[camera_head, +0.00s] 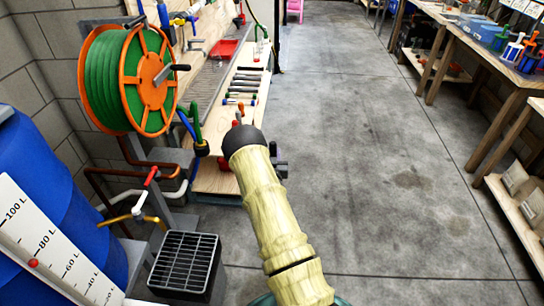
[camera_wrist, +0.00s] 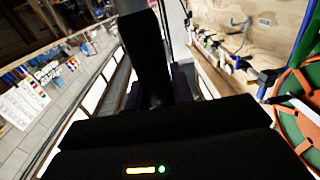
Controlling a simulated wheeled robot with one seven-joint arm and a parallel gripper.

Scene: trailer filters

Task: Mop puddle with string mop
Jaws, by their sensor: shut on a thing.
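My gripper (camera_wrist: 158,88) is shut on a dark upright bar (camera_wrist: 145,45) in the wrist view. Whether this bar is part of the string mop I cannot tell, as it is very dark and no mop strings show. In the head view my pale arm reaches forward over the floor and hides most of the gripper.
An orange reel with green hose (camera_head: 100,75) hangs on the left wall. Below it are a blue barrel (camera_head: 45,190), pipes with a tap, and a black grated drain box (camera_head: 185,263). A tool bench (camera_head: 225,178) stands beyond. Wooden workbenches (camera_head: 490,62) line the right. The middle floor is clear.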

